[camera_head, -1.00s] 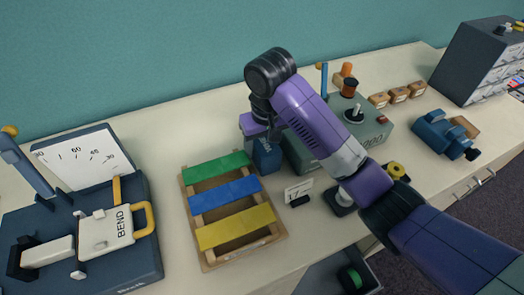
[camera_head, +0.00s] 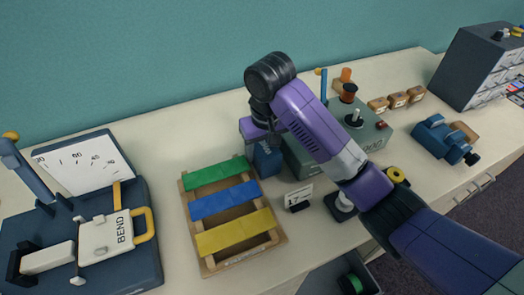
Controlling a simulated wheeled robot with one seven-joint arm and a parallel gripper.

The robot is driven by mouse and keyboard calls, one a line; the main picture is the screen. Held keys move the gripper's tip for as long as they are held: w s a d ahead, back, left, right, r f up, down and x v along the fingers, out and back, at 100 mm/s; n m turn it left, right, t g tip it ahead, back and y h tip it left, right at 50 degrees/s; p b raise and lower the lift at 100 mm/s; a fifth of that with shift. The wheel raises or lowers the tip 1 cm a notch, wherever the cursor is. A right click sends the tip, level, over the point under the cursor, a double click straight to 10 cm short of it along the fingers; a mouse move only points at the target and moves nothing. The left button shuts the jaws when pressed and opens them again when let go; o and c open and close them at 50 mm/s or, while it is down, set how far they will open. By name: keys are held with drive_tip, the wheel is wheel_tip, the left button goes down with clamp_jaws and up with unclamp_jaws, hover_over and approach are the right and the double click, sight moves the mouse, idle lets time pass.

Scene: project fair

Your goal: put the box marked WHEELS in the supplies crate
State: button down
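Three small brown boxes with pale labels stand in a row at the back right: a left one (camera_head: 378,104), a middle one (camera_head: 397,99) and a right one (camera_head: 415,93). Their lettering is too small to read, so I cannot tell which is marked WHEELS. I cannot make out a crate marked for supplies. My arm reaches in from the lower right, and its end bends down behind the purple link. A purple block (camera_head: 250,128) there seems to be part of my gripper. The fingertips are hidden, and I cannot see whether they hold anything.
A dark blue container (camera_head: 267,158) stands below my wrist. A wooden frame with coloured slats (camera_head: 187,235) lies left of it, and a blue bending machine (camera_head: 148,270) farther left. A grey-green console (camera_head: 375,138) stands behind my arm. An open drawer (camera_head: 325,280) holds a green spool.

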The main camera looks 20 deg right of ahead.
wheel_tip(320, 180, up, 19)
drive_tip(key=p, duration=0.6)
